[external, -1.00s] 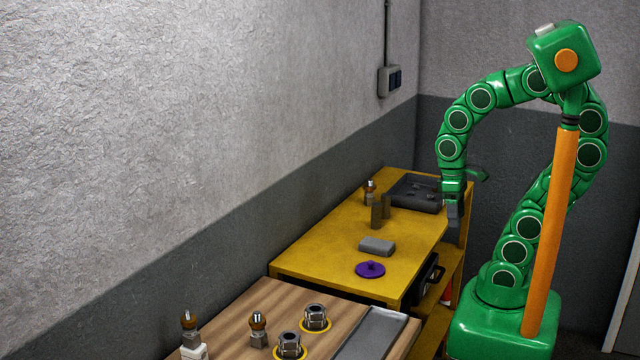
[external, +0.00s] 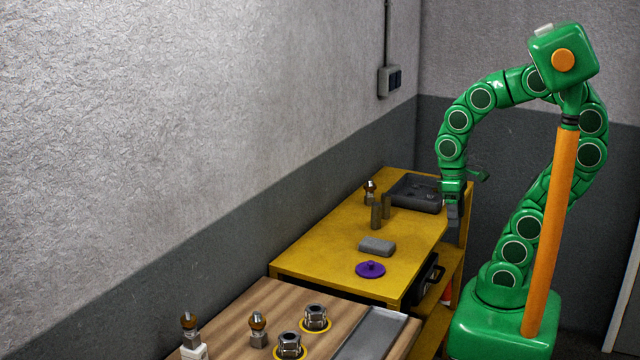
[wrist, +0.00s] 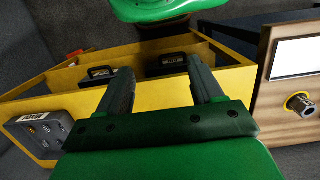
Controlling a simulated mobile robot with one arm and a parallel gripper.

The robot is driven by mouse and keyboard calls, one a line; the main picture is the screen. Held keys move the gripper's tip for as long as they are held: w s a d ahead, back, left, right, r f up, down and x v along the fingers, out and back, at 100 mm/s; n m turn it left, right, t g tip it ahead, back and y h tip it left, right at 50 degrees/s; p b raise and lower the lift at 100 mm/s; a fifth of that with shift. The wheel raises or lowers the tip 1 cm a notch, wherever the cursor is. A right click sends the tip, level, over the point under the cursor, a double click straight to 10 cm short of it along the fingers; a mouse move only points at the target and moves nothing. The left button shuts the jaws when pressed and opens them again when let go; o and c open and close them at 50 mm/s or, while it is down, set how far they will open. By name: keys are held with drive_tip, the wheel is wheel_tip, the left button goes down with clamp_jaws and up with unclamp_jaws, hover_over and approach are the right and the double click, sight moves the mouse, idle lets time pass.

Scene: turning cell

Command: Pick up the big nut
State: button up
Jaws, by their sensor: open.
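Two silver hex nut-like pieces stand on yellow rings on the wooden bench, one farther back (external: 316,313) and one nearer (external: 290,343). They look alike in size, and I cannot tell which is the big nut. One such piece on a yellow ring also shows in the wrist view (wrist: 298,103) at the right edge. The grey tray (external: 415,206) at the yellow table's far end holds small parts too small to identify. My gripper (external: 453,220) hangs beside that tray at the table's right edge. In the wrist view its two fingers (wrist: 157,82) are apart with nothing between them.
The yellow table (external: 330,253) carries two grey-brown cylinders (external: 381,211), a grey block (external: 377,246) and a purple knobbed disc (external: 370,269). A metal tray (external: 375,333) lies on the wooden bench. Black-handled cases (wrist: 173,62) sit on the shelf below the table.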

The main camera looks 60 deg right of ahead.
idle(0.4)
drive_tip(key=shift+o, duration=1.2)
